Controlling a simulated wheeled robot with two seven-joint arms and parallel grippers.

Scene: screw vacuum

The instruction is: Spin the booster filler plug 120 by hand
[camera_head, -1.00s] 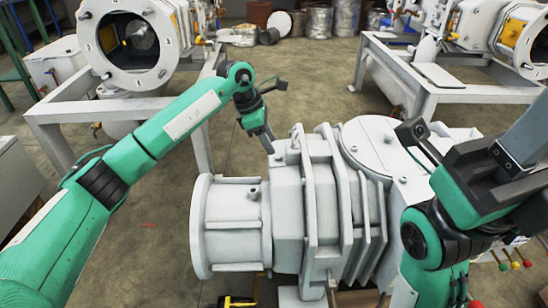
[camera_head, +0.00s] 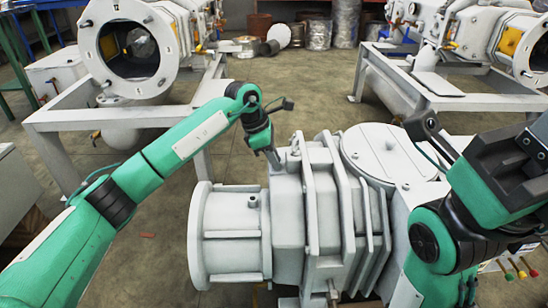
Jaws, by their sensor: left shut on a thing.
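The white ribbed booster housing (camera_head: 285,225) lies in the middle of the view, its round flanged end to the left. My left gripper (camera_head: 275,164) points down at the top left edge of the ribbed body. It is shut on the booster filler plug there, which is small and mostly hidden by the fingers. A small stub (camera_head: 252,201) stands on the flanged neck, apart from the gripper. My right arm stands at the right, over the right end of the machine. Its fingers cannot be made out.
A round bolted cover (camera_head: 388,152) sits on the machine right of the ribs. White frames (camera_head: 110,112) with other machines stand behind on both sides. Drums (camera_head: 318,35) stand at the back. The floor (camera_head: 150,225) left of the flange is mostly clear.

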